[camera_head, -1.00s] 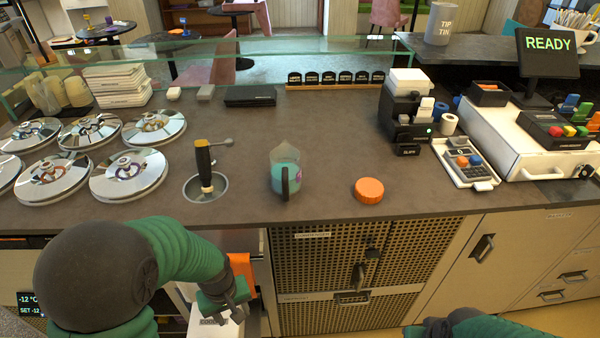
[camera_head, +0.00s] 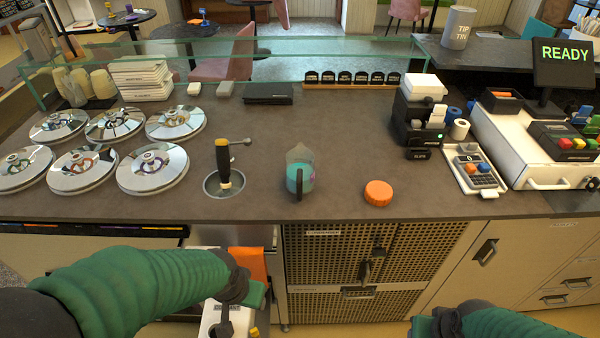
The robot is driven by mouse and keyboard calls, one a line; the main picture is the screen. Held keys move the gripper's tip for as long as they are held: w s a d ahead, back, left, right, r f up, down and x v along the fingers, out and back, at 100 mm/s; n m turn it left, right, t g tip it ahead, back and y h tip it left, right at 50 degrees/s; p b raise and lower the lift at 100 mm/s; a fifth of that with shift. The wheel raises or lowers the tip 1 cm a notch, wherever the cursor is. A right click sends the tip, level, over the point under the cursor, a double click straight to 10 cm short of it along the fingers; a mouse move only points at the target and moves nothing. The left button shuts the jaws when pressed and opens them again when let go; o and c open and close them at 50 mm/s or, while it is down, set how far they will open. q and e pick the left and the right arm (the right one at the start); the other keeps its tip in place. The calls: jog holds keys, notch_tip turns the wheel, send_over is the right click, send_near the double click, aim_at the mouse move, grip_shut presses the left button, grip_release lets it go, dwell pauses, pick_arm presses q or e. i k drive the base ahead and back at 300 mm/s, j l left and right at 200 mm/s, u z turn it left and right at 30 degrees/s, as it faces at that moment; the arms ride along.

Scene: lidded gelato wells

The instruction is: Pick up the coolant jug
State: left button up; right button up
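A clear jug (camera_head: 299,175) with teal liquid and a dark handle stands upright on the counter, right of the dark-handled tool. I cannot read any name on it. Below the counter's front edge is a white container (camera_head: 212,316) with a label too small to read. My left gripper (camera_head: 240,318) is over this container, partly covering it; whether it touches is unclear. Its fingers are too hidden to tell open from shut. My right gripper (camera_head: 424,327) is at the bottom edge, away from the jug, its fingers unclear.
Several shiny round well lids (camera_head: 152,168) cover the counter's left. A dark-handled tool (camera_head: 223,163) stands in a round well. A label printer (camera_head: 418,120) and a white till (camera_head: 540,150) are at right. An orange cloth (camera_head: 250,262) hangs below. Counter behind the jug is clear.

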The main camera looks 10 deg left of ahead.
aim_at(299, 160)
jog(key=k+j+u, duration=0.45)
jog(key=k+j, duration=0.55)
jog(key=j, duration=0.15)
